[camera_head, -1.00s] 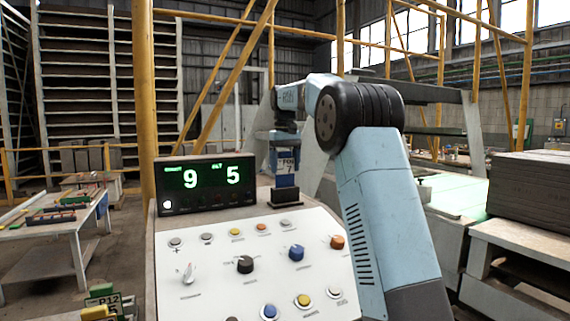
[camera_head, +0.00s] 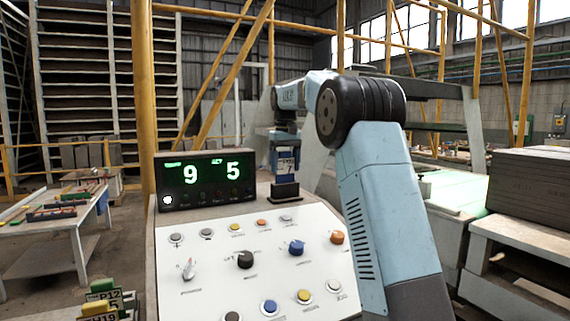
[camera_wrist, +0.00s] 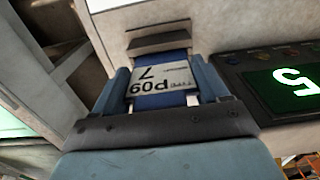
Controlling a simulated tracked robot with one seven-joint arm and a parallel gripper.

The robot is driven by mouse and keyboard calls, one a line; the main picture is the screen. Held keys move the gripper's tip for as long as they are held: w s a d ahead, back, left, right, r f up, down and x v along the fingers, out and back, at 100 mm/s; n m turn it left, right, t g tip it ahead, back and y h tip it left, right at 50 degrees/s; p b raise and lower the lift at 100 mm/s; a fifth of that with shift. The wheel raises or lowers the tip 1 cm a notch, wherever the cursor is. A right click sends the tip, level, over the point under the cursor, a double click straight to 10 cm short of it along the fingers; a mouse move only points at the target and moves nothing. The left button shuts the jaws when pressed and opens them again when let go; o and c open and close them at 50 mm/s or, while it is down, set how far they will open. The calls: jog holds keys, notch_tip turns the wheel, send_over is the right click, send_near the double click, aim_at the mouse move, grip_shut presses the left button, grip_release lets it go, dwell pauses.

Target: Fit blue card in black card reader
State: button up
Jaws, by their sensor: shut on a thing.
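The blue card (camera_wrist: 158,66) has a white label reading P09 and 7. It stands upright between the fingers of my gripper (camera_wrist: 164,82), which is shut on it. The black card reader (camera_wrist: 161,42) lies just beyond the card's far edge in the wrist view. In the head view the card (camera_head: 286,165) hangs below my gripper (camera_head: 285,152), directly over or just behind the reader (camera_head: 286,194). The card's lower edge is at the reader's top; I cannot tell whether it is inside the slot.
The reader sits on a console with a white panel (camera_head: 210,270) of knobs and buttons. A black display (camera_head: 205,182) reading 9 and 5 stands close left of the reader. A table (camera_head: 50,222) with coloured items is at far left. Grey slabs (camera_head: 525,195) are stacked at right.

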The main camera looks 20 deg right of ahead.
jog(key=shift+f, duration=1.1)
dwell(0.4)
jog(key=o, duration=1.1)
jog(key=shift+c, duration=0.2)
notch_tip(320, 180, up, 13)
jog(key=shift+w+f, duration=0.1)
jog(key=shift+f, duration=0.05)
jog(key=shift+r, duration=0.45)
